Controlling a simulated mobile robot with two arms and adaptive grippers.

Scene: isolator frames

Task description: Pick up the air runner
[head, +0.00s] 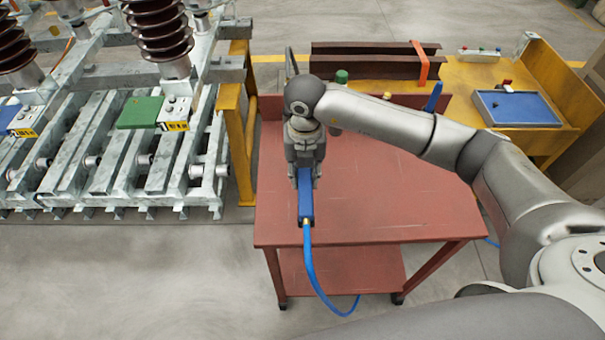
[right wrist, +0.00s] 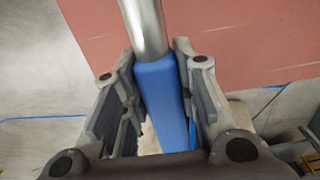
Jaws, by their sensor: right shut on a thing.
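The air runner has a blue body (head: 305,205) with a blue hose running from its lower end down past the front edge of the red cart. My right gripper (head: 304,180) is over the cart top and shut on the blue body. In the right wrist view the blue body (right wrist: 163,100) sits between the two fingers of the gripper (right wrist: 155,85), with a silver metal cylinder (right wrist: 143,28) at its end. The part of the tool inside the gripper is hidden in the head view. My left gripper does not show.
A steel frame with brown insulators (head: 158,30) stands left beside a yellow post (head: 240,130). A yellow bench (head: 460,75) with a blue tray (head: 516,108) stands back right.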

